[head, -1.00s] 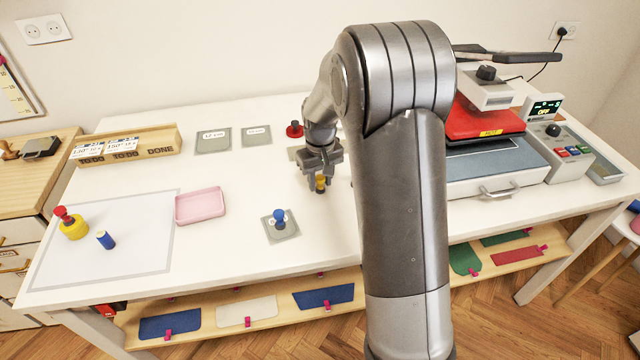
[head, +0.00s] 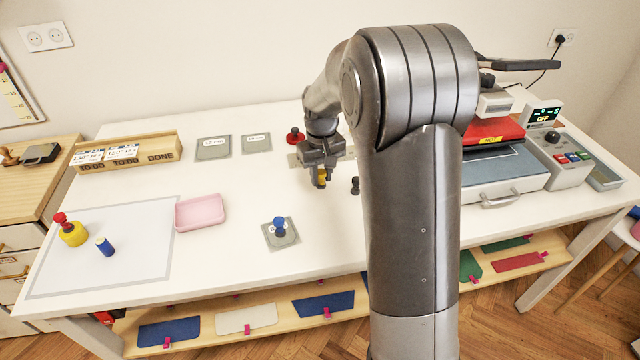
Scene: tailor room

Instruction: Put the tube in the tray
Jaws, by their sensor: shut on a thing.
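My gripper (head: 321,167) is over the middle of the white table, pointing down, shut on a small yellow tube (head: 321,178). Only the tube's lower part shows below the fingers, and I cannot tell how far it is above the table. The pink tray (head: 200,213) lies to the left and nearer, with a low rim and an empty floor.
A yellow and red object (head: 71,231) stands on the mat. A blue-knobbed piece (head: 280,228) sits on a grey plate. A red knob (head: 294,135) and a small dark piece (head: 355,186) are near my gripper. A heat press (head: 505,165) is at right. Table between gripper and tray is clear.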

